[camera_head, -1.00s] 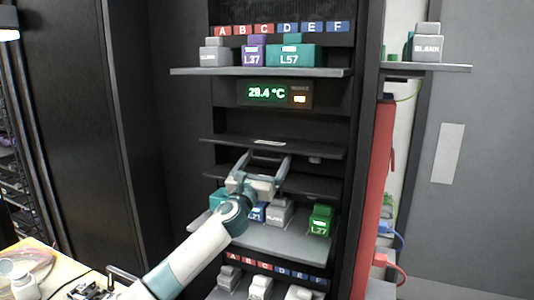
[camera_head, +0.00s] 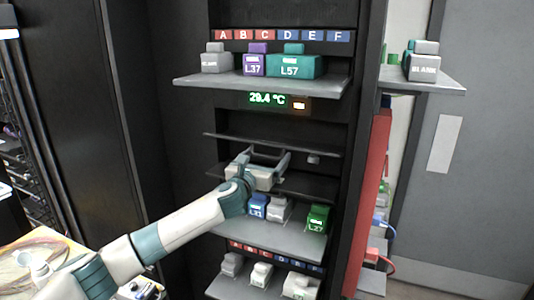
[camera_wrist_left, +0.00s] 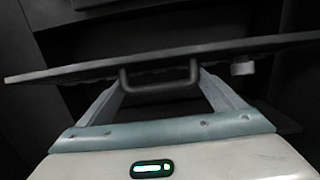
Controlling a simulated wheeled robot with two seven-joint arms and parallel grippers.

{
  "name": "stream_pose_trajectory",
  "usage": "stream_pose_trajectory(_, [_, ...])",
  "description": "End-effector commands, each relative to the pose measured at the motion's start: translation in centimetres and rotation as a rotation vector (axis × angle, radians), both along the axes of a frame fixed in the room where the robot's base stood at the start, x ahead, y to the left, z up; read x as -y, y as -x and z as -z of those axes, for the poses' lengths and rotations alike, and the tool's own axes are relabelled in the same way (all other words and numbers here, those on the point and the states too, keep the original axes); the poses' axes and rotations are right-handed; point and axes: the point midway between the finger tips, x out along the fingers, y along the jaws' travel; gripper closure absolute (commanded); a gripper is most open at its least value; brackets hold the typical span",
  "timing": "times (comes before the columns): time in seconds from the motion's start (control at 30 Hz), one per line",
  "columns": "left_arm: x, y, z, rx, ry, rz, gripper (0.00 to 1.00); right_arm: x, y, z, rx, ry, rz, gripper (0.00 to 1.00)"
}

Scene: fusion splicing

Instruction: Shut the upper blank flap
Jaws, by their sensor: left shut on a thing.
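The upper blank flap (camera_head: 225,138) is a thin black panel in the rack's middle. It stands out from the rack and shows nearly edge-on. In the left wrist view the flap (camera_wrist_left: 70,72) is a dark slanted strip with a black U-shaped handle (camera_wrist_left: 158,89) and a small pale knob (camera_wrist_left: 243,68). My left gripper (camera_head: 265,155) is shut on the handle; its two fingers (camera_wrist_left: 158,85) reach to the flap on either side of it. The handle is hard to make out in the head view. My right gripper is out of view.
A lower dark panel (camera_head: 312,187) is under the gripper. A shelf above (camera_head: 200,84) holds grey, purple and teal modules; a tray below (camera_head: 290,240) holds blue, grey and green L27 modules (camera_head: 317,217). A side shelf (camera_head: 445,86) holds a blank module.

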Motion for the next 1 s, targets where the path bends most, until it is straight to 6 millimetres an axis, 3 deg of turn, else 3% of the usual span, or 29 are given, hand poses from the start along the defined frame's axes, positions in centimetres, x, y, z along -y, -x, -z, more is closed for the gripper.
stream_pose_trajectory(0.53, [0.0,0.0,-2.0,-0.226,-0.077,0.000,0.51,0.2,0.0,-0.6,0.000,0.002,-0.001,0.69])
stream_pose_trajectory(1.0, [0.0,0.0,-2.2,-0.274,-0.089,0.000,0.51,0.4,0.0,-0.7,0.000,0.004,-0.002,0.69])
